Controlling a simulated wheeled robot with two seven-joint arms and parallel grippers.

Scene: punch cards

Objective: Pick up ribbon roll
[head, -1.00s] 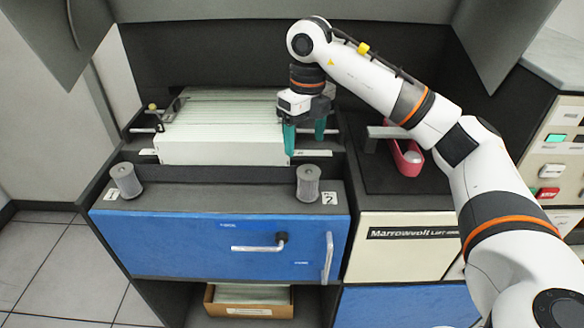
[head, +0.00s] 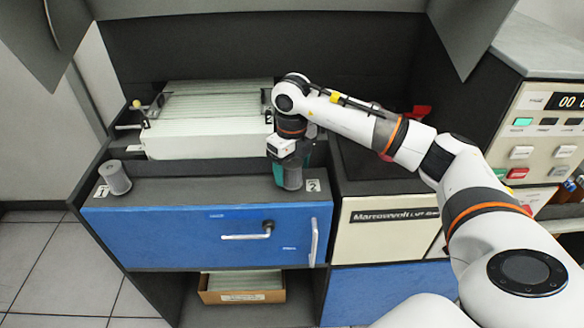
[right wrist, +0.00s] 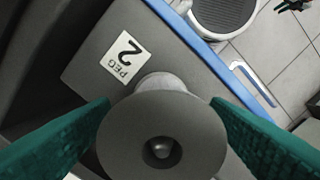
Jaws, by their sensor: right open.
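A grey ribbon roll (head: 292,180) stands upright at the label "2" on the dark ledge above the blue drawer front. My right gripper (head: 290,170) points down over it, with its teal fingers open on either side. In the right wrist view the roll (right wrist: 125,150) shows from above as a round flange with a hollow centre and a peg tip inside. It sits between the open fingers (right wrist: 160,135); whether they touch it I cannot tell. A second grey roll (head: 115,178) stands at label "1" on the left. My left gripper is out of view.
A stack of white cards (head: 205,140) lies in a tray behind the ledge. The blue drawer front (head: 160,235) has handles. A cardboard box (head: 240,297) of cards sits below. A button panel (head: 540,130) is at the right. The ledge between the rolls is clear.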

